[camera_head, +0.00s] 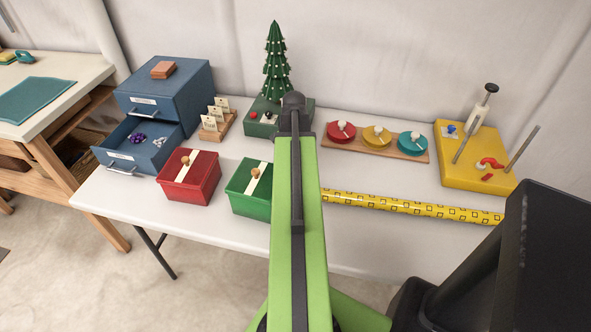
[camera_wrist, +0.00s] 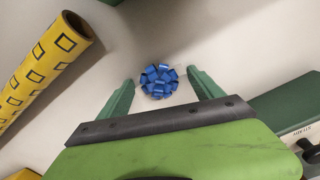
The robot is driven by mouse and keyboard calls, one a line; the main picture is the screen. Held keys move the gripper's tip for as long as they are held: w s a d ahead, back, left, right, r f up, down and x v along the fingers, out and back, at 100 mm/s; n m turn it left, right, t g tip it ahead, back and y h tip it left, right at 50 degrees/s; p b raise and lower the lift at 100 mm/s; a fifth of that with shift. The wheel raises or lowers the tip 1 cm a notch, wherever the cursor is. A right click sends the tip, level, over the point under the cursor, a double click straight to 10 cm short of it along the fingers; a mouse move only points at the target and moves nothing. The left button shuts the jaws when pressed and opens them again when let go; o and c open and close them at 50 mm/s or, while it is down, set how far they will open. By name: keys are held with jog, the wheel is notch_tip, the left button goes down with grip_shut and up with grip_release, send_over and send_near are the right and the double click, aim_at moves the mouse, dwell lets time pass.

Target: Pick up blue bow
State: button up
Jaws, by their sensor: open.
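The blue bow (camera_wrist: 159,82), a looped ribbon rosette, lies on the pale table top in the wrist view. My gripper (camera_wrist: 160,77) is open, with one green finger on each side of the bow. A gap shows between the bow and each finger, and nothing is held. How high the fingers are above the table is hard to tell. In the head view my green arm covers the middle of the table; neither the bow nor my fingertips can be seen there.
A yellow patterned roll (camera_head: 420,204) lies along the table front; it also shows in the wrist view (camera_wrist: 40,75). A green box (camera_head: 244,202), a red box (camera_head: 190,178) and a small tree (camera_head: 276,75) stand nearby. Disc board (camera_head: 375,151) sits behind the roll.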

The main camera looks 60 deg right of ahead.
jog(key=shift+r, duration=0.1)
jog(key=c, duration=1.4)
